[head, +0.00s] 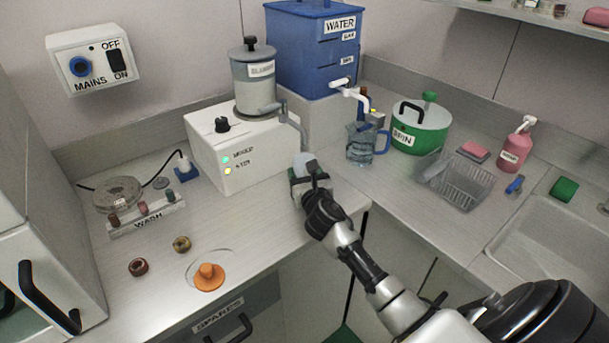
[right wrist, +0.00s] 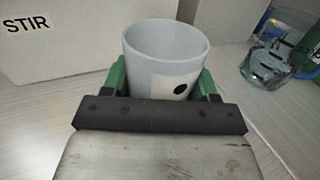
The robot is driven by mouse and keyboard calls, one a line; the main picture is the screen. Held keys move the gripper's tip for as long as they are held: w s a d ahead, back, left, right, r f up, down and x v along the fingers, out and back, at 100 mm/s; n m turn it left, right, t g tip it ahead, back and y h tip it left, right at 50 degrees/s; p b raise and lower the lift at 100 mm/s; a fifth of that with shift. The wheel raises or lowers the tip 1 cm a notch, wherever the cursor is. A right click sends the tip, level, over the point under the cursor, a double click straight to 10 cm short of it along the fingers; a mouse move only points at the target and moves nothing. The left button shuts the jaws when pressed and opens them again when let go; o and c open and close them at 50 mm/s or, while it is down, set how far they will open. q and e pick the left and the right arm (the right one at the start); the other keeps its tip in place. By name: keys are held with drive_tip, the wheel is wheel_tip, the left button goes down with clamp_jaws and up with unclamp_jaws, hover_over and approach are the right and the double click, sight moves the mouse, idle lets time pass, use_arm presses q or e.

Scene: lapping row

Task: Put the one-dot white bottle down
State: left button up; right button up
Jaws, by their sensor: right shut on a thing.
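The one-dot white bottle (right wrist: 165,50) is in my right gripper (head: 308,178), upright with an open top. In the right wrist view, a green finger lies on each side of it, and one black dot shows on its label. In the head view the bottle (head: 303,161) is partly hidden by the gripper, at the counter's corner just right of the white STIR box (head: 248,152). I cannot tell whether its base touches the counter. My left gripper is not in view.
A water jug (head: 360,145) with a blue handle stands behind and right of the bottle, under the blue WATER tank's tap (head: 350,92).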

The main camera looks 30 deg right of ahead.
drive_tip(key=shift+f, duration=0.2)
drive_tip(key=o, duration=0.9)
drive_tip(key=shift+r, duration=0.1)
drive_tip(key=shift+r, duration=0.15)
drive_tip(key=v, duration=1.2)
drive_tip(key=shift+s, duration=0.1)
